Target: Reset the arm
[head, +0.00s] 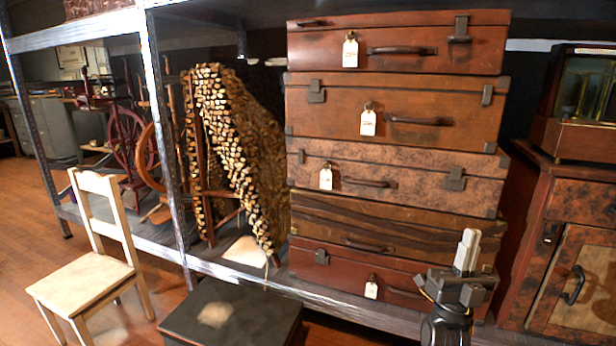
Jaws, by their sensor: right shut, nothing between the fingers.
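My right gripper (467,250) shows at the lower right of the head view, pointing up. Its pale fingers are together and hold nothing. It is in front of the lower part of a stack of brown suitcases (395,102) and hides a bit of the bottom ones. I cannot tell whether it touches them. My left gripper and left arm are not in view.
A metal shelf (345,310) carries the suitcases and a draped, tiled piece (238,150). A dark chest (235,318) stands low in front. A pale chair (88,275) is at the left, a wooden cabinet (575,265) at the right. Bare floor shows at far left.

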